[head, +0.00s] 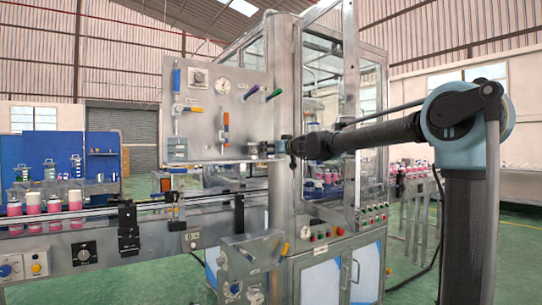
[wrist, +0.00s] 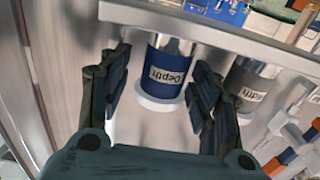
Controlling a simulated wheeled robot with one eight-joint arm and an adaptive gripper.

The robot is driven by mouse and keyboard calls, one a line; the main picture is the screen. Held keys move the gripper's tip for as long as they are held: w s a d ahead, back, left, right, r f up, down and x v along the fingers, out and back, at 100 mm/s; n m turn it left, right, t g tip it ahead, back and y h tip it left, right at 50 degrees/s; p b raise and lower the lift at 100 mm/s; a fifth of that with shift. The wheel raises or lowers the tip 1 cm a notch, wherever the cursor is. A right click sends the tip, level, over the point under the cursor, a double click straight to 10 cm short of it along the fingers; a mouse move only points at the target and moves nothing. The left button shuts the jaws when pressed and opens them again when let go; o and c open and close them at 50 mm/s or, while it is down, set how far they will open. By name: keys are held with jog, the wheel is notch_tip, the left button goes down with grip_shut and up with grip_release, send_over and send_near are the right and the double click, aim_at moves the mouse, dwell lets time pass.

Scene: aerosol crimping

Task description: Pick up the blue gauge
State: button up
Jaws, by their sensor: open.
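The blue gauge (wrist: 166,75) hangs below a pale metal bar in the wrist view. It is a blue cylinder with an upside-down "Depth" label, a shiny metal upper part and a white disc at its lower end. My gripper (wrist: 160,82) is open, with one dark finger on each side of the gauge. Whether a finger touches it, I cannot tell. In the head view my gripper (head: 276,148) is at the right edge of the upright steel panel (head: 207,100), and the blue gauge cannot be made out there.
A grey gauge (wrist: 246,82) with a similar label hangs just right of my right finger. The pale bar (wrist: 225,35) runs above both gauges. White and orange parts (wrist: 290,135) lie at right. The machine's open door frame (head: 350,100) stands near my arm.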

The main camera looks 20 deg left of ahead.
jog(key=shift+w+a, duration=0.2)
jog(key=shift+a, duration=0.1)
jog(key=c, duration=1.1)
jog(key=shift+r, duration=0.1)
